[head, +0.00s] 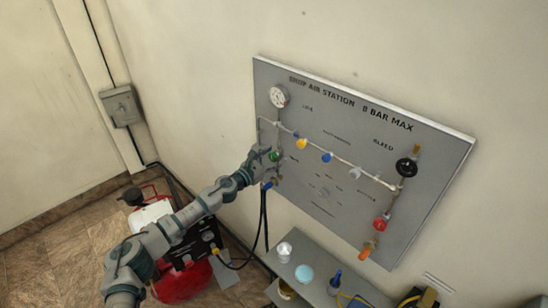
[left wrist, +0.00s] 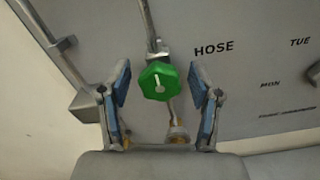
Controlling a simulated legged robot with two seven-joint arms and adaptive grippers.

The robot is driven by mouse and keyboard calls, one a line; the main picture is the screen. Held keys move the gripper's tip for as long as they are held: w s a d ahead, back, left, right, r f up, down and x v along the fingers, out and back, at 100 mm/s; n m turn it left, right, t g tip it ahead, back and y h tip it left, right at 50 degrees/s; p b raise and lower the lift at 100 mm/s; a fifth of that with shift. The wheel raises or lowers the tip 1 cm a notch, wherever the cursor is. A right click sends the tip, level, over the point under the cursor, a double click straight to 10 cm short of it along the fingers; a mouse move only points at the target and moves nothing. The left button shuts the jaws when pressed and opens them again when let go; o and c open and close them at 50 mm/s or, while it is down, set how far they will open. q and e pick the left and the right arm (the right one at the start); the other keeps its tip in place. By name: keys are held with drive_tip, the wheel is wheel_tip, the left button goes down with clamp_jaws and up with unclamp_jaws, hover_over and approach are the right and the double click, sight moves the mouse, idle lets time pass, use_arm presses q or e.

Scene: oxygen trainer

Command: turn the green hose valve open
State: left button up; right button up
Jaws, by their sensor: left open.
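The green hose valve (head: 275,156) is on the left side of the grey panel (head: 340,190), partly behind my left gripper in the head view. In the left wrist view the green valve knob (left wrist: 157,81) has a white pointer line running roughly up and down. It sits between the two blue-padded fingers of my left gripper (left wrist: 160,92), with a gap on each side. My left gripper (head: 268,154) is open and holds nothing. The word HOSE is printed to the right of the knob. My right gripper is not in view.
Yellow (head: 301,144), blue (head: 327,157) and white (head: 355,173) knobs line the pipe to the right. A black knob (head: 406,167) and red knob (head: 380,223) are at the far right. A shelf (head: 318,292) with small items is below. A red compressor (head: 185,283) stands on the floor.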

use_arm(q)
drive_tip(key=shift+a, duration=0.15)
drive_tip(key=shift+c, duration=0.6)
drive_tip(key=c, duration=1)
drive_tip(key=shift+r+n+p, duration=0.35)
drive_tip(key=shift+n+p, duration=0.65)
drive_tip(key=shift+n, duration=0.1)
drive_tip(key=shift+n+p, duration=0.35)
drive_tip(key=shift+n, duration=0.25)
drive_tip(key=shift+f+n, duration=0.15)
drive_tip(key=shift+n, duration=0.35)
